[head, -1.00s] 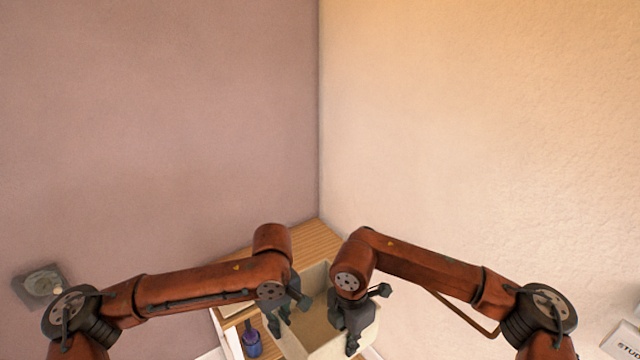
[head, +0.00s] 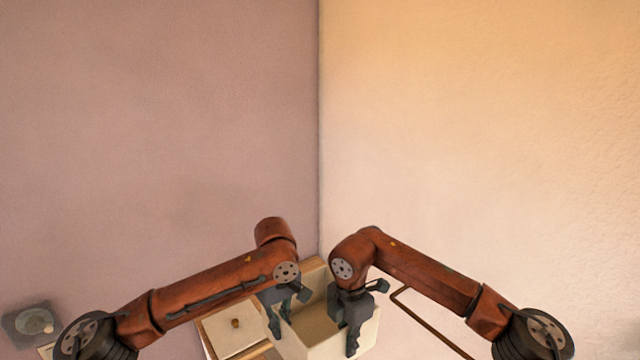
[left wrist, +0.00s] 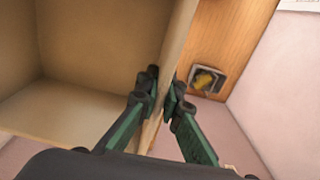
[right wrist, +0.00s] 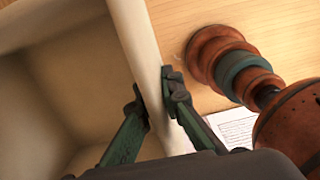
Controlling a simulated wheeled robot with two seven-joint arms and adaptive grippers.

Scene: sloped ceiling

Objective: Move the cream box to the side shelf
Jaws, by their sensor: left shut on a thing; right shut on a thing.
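The cream box (head: 318,335) is an open, empty bin at the bottom middle of the head view. My left gripper (head: 282,318) is shut on its left wall; the left wrist view shows that wall (left wrist: 172,75) between the fingers. My right gripper (head: 352,325) is shut on its right wall; the right wrist view shows that wall (right wrist: 142,55) between the fingers. A wooden surface (head: 314,264) shows just behind the box in the head view. The box's underside is hidden, so I cannot tell whether it touches anything below.
A pale square panel with a small knob (head: 235,324) lies left of the box. A small square fixture (head: 33,321) is on the left wall. In the left wrist view a small dark-framed item with yellow (left wrist: 207,80) is beside the box. White paper (right wrist: 232,128) shows in the right wrist view.

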